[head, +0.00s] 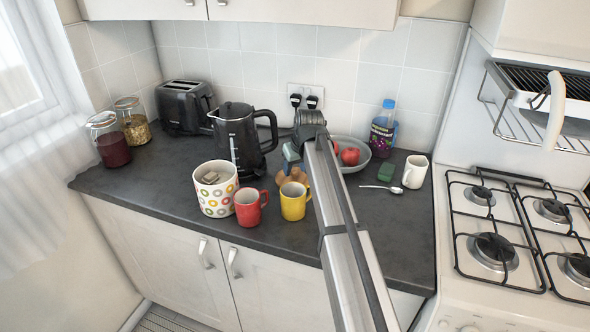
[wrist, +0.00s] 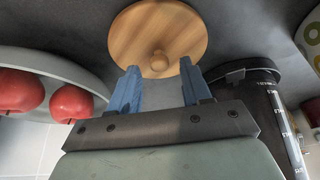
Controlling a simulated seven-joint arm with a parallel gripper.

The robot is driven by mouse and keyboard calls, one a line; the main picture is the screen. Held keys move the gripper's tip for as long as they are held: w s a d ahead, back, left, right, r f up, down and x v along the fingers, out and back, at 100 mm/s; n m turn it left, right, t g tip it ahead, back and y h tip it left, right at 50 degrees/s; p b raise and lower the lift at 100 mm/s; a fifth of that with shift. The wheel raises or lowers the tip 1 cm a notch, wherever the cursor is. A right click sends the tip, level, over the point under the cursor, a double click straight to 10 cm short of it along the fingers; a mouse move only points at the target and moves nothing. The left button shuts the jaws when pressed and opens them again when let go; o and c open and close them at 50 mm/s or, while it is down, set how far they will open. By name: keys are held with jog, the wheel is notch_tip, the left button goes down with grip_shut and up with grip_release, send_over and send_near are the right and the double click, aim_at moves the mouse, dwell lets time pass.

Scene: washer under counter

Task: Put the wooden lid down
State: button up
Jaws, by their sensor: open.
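The round wooden lid (wrist: 158,30) lies on the dark counter with its knob up; in the wrist view it is just past my fingertips. In the head view the lid (head: 291,180) is partly hidden behind the yellow mug. My gripper (wrist: 157,68) is open and empty, its two blue fingers apart with the knob near the gap between their tips. In the head view my gripper (head: 291,157) is just above the lid, partly hidden by my arm. I cannot tell whether the fingers touch the knob.
Around the lid stand a black kettle (head: 237,140), a yellow mug (head: 293,202), a red mug (head: 249,208), an open ring-patterned pot (head: 216,199) with something inside, and a grey bowl (head: 362,167) with red apples. The front right counter is clear.

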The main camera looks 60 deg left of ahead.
jog(key=v, duration=1.1)
jog(key=shift+s, duration=0.1)
